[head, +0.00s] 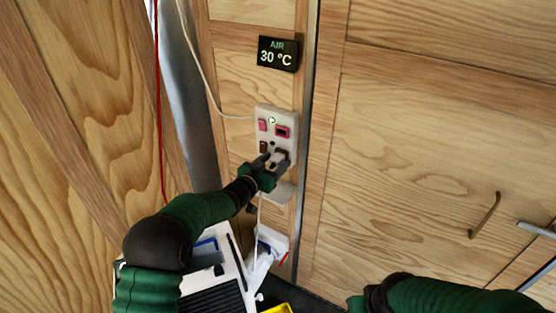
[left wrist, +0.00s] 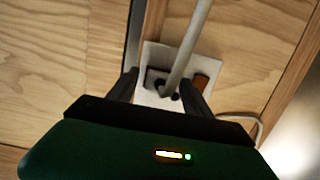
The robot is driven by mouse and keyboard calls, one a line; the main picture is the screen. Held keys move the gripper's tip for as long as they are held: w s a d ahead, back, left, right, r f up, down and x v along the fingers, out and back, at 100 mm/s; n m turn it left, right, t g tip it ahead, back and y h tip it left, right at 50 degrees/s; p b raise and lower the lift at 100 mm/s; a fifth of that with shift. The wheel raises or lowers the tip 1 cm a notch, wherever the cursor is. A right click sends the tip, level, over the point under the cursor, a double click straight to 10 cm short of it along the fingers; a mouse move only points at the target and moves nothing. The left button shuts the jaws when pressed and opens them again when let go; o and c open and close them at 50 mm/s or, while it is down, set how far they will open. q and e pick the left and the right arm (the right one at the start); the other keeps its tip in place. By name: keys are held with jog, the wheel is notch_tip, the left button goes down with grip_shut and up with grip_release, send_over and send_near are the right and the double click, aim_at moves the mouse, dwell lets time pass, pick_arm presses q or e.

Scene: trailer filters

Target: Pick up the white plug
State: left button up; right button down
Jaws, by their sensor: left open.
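A white socket panel (head: 277,122) with pink and brown switches is on the wooden wall. My left gripper (head: 277,158) is at the lower part of this panel, its dark fingers apart and pointing at the wall. In the left wrist view, the open fingers (left wrist: 160,92) stand on either side of the white plug (left wrist: 153,98), which is mostly hidden behind the gripper body. A pale cable (left wrist: 189,45) runs between the fingers to the plug. I cannot tell whether the fingers touch the plug. My right gripper is out of view; only my right arm shows at lower right.
A black display (head: 278,53) reading 30 °C is above the panel. A white cable (head: 202,75) and a red cord (head: 158,100) hang at left. A white appliance (head: 232,272) stands below my left arm. A handle (head: 485,215) is on the right-hand wood panel.

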pick_arm(q)
jog(key=shift+s+r, duration=0.15)
jog(key=c, duration=0.4)
grip_shut()
jog(key=shift+s+a+r, duration=0.2)
jog(key=shift+s+r, duration=0.05)
jog(key=shift+r, duration=0.15)
jog(key=s+a+r, duration=0.3)
jog(key=s, duration=0.3)
jog(key=s+a+r, duration=0.3)
jog(key=s+r, duration=0.1)
jog(key=s, duration=0.1)
jog(key=shift+s+a+p, duration=0.3)
jog(key=shift+s+p, duration=0.05)
jog(key=shift+p, duration=0.05)
jog(key=shift+f+v, duration=0.2)
jog(key=shift+v, duration=0.8)
jog(key=shift+f+v, duration=0.2)
jog(key=shift+v, duration=0.75)
